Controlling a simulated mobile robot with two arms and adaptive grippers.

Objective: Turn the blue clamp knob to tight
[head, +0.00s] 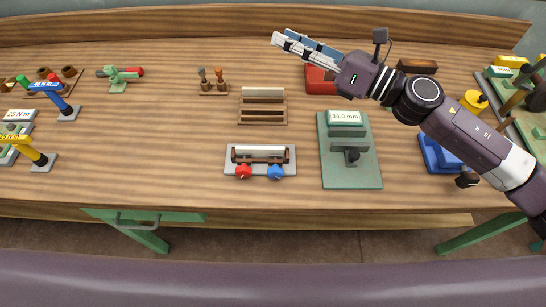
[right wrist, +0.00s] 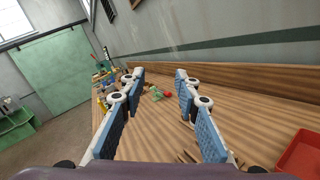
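The blue clamp knob (head: 276,172) is at the front right of a small light-grey clamp fixture (head: 231,165), beside a red knob (head: 243,171). A brown bar and a pale piece lie across the fixture behind the knobs. I cannot tell how far the blue knob is turned. My right gripper (head: 284,37) is raised over the back of the table, well behind the knob and apart from it. In the right wrist view its two blue-padded fingers (right wrist: 160,76) are spread with nothing between them. My left gripper is in neither view.
Right of the fixture stands a green stand (head: 351,178) with a "34.0 mm" display. Behind it is a brown slotted rack (head: 262,110). Bare wood surrounds the fixture.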

